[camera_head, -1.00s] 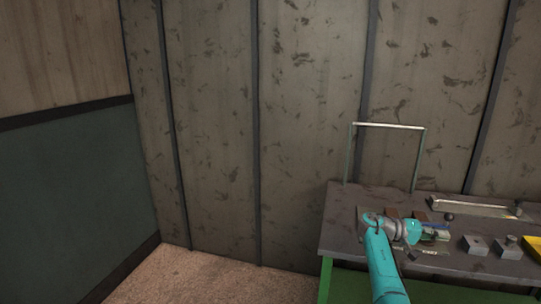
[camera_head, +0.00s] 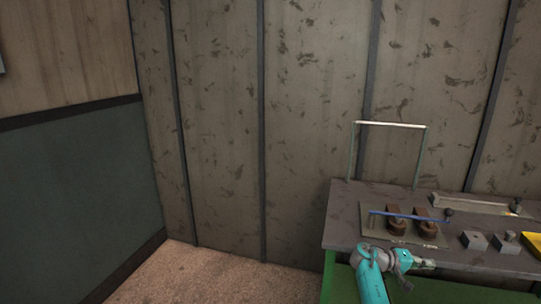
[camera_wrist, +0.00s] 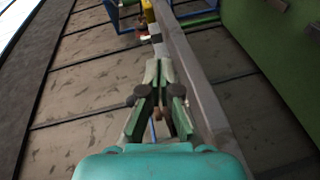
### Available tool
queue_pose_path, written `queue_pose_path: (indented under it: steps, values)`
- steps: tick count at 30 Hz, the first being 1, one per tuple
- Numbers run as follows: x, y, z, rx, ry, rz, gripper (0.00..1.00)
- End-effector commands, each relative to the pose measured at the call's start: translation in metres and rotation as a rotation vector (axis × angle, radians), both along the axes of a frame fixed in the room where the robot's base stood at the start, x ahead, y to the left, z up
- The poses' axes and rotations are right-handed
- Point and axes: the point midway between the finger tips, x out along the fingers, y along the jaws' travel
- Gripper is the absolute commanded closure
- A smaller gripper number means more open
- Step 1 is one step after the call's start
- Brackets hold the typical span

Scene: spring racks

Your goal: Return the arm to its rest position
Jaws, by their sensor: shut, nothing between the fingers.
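My arm (camera_head: 372,276) is teal and grey, low in front of the workbench's front edge in the head view. My gripper (camera_head: 428,264) points to the right there, close to the bench's front edge. In the wrist view my gripper (camera_wrist: 158,78) has its fingers together with nothing between them. The bench edge shows as a long grey bar just right of the fingers. I cannot tell the exact gap between the gripper and the bench.
The workbench (camera_head: 345,228) has a green frame. On it are a plate with two brown round parts, a blue bar (camera_head: 400,215) over them, metal blocks (camera_head: 474,240), a long tray (camera_head: 470,203) and a yellow tray (camera_head: 533,243). Floor (camera_head: 205,275) to the left is clear.

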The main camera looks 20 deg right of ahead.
Motion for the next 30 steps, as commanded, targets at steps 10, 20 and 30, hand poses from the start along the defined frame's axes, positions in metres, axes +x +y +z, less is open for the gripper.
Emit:
queue_pose_path:
  steps: [10,20,30]
  values:
    - [-0.013,0.076,-0.139,0.165,-0.053,0.271,1.0]
    - [-0.052,0.175,-0.246,0.334,-0.147,0.542,1.0]
    - [-0.119,0.283,-0.306,0.499,-0.28,0.787,1.0]
